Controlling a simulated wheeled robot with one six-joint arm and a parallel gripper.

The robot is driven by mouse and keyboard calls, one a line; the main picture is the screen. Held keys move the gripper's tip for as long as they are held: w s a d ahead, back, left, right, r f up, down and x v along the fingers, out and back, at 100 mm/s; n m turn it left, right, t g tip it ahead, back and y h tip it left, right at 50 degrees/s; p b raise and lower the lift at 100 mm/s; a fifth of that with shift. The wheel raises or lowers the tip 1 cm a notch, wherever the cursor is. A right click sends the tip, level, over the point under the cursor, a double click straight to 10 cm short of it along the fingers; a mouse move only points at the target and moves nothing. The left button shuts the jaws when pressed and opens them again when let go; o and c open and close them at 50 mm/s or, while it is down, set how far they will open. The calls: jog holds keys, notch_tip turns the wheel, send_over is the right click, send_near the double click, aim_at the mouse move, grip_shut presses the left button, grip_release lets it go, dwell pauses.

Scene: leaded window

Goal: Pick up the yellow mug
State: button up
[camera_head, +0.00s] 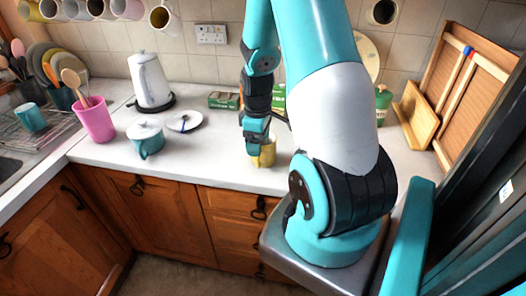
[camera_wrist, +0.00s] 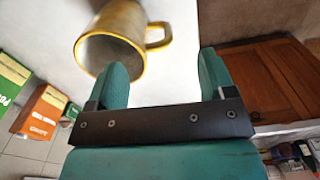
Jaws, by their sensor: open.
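The yellow mug (camera_head: 266,152) stands on the white counter near its front edge, partly hidden behind my gripper (camera_head: 257,150) in the head view. In the wrist view the yellow mug (camera_wrist: 112,40) shows with its rim and dark inside towards the camera and its handle to the right. My gripper (camera_wrist: 165,80) is open in the wrist view, with its two teal fingers apart. The left finger overlaps the mug's rim in the picture; the handle points towards the gap between the fingers. I cannot tell whether any finger touches the mug.
On the counter (camera_head: 215,160) stand a teal lidded pot (camera_head: 146,138), a pink utensil holder (camera_head: 95,120), a white kettle (camera_head: 150,82) and a small plate (camera_head: 184,121). Green boxes (camera_head: 223,100) lie behind my gripper. Wooden boards (camera_head: 417,112) lean at the right. Mugs hang along the wall.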

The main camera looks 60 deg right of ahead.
jog(key=shift+d+f+p, duration=0.15)
jog(key=shift+f+p, duration=0.35)
jog(key=shift+f, duration=0.95)
jog(key=shift+d+f+p, duration=0.15)
jog(key=shift+f+p, duration=0.35)
jog(key=shift+f, duration=0.95)
jog(key=c, duration=1.3)
jog(key=shift+r, duration=0.25)
